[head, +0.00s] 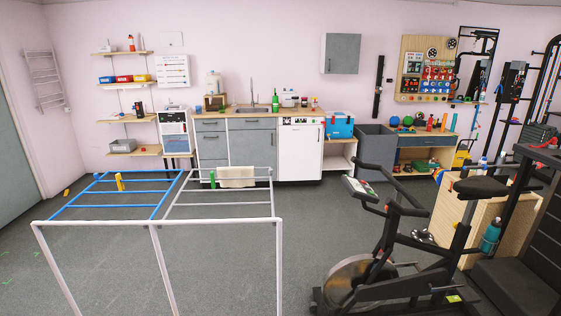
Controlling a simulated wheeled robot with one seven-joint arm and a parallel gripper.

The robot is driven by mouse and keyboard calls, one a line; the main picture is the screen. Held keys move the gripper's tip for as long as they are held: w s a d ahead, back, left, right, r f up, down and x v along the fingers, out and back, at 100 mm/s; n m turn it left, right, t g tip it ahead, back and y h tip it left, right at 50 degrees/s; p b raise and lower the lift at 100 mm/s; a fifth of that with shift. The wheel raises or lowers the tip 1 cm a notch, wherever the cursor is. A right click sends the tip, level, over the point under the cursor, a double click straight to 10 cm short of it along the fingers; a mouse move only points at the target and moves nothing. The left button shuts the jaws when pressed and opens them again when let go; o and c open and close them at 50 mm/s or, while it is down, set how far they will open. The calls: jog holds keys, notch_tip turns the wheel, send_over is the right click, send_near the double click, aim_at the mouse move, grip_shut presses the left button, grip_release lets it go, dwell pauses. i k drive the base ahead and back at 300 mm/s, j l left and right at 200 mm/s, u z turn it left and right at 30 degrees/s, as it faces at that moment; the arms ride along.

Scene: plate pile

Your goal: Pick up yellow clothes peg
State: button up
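A yellow clothes peg (120,182) stands upright on a rail of the blue left section of a drying rack (110,191), in the head view. A green clothes peg (212,178) sits on a bar of the rack's grey right section. A pale cloth (237,177) hangs over the back bars just right of the green peg. My gripper is not in view, and no part of my arm shows near the rack.
White rack legs (155,255) stand close in front. An exercise bike (385,240) blocks the right. A grey counter with a sink (252,145) and a white dishwasher (300,150) line the back wall. Grey floor (300,215) is clear between rack and bike.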

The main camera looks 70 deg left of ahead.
aim_at(118, 176)
jog(key=u, duration=1.95)
jog(key=i+j+u, duration=0.1)
jog(key=j+u, duration=0.25)
jog(key=i+j+u, duration=0.15)
jog(key=j+u, duration=0.25)
jog(key=i+j+u, duration=0.2)
jog(key=j+u, duration=0.15)
jog(key=j, duration=0.15)
jog(key=i+j, duration=0.2)
jog(key=j+u, duration=0.35)
jog(key=i+j+u, duration=0.1)
jog(key=j+u, duration=0.2)
jog(key=i+j+u, duration=0.4)
jog(key=j, duration=0.35)
jog(key=i+j+u, duration=0.45)
jog(key=i+j, duration=0.35)
jog(key=i, duration=0.5)
jog(key=i+z, duration=0.45)
jog(key=i+j+z, duration=0.1)
jog(key=i+z, duration=0.3)
jog(key=i, duration=0.25)
jog(key=i+l+z, duration=0.15)
jog(key=i+z, duration=0.75)
jog(key=i+j+z, duration=0.45)
jog(key=i, duration=0.15)
jog(key=i+l, duration=0.05)
jog(key=l, duration=0.05)
